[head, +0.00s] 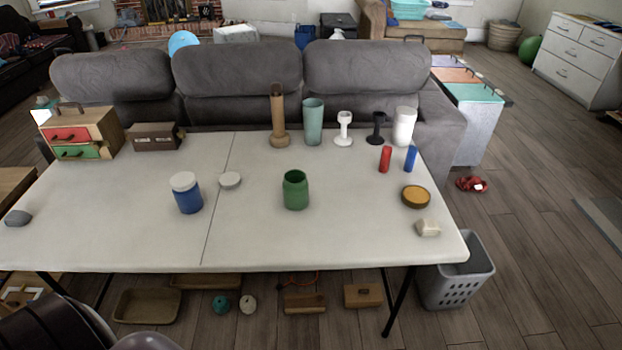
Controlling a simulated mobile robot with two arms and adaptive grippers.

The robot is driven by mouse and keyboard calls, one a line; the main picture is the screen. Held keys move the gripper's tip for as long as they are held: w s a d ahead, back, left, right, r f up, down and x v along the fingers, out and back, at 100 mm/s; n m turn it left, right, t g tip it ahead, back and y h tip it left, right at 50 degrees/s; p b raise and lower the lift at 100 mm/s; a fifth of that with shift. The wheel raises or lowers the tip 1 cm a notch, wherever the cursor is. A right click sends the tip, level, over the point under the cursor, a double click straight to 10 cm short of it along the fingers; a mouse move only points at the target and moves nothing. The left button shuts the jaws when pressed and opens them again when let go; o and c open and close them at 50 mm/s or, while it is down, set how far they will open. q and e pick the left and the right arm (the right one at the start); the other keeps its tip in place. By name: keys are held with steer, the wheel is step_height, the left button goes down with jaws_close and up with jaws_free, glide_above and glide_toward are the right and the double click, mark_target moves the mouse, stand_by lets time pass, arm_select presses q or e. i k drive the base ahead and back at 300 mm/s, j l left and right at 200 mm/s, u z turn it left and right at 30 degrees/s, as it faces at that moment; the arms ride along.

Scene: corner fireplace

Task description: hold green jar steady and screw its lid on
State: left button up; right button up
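The green jar (295,192) stands upright and open-topped near the middle of the white table. A flat, pale round lid-like disc (230,181) lies on the table to the left of the jar, apart from it. A round orange-topped piece with a dark rim (416,197) lies to the right of the jar; I cannot tell whether it is a lid. A blue jar with a white lid (187,194) stands further left. Neither of my grippers shows in the head view.
The white table (340,245) has clear room around the green jar. A wooden post (278,120), a teal cup (313,122), two goblets and a white cylinder (404,126) stand along the back. Red (385,159) and blue (411,159) cylinders stand right. A grey sofa (237,75) is behind.

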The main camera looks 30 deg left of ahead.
mark_target(294, 185)
steer(key=u, duration=1.5)
steer(key=i+j, duration=0.1)
steer(key=j, duration=0.5)
steer(key=i+j, duration=0.1)
steer(key=j, duration=0.45)
steer(key=i+j, duration=0.1)
steer(key=j, duration=0.5)
steer(key=z, duration=1.6)
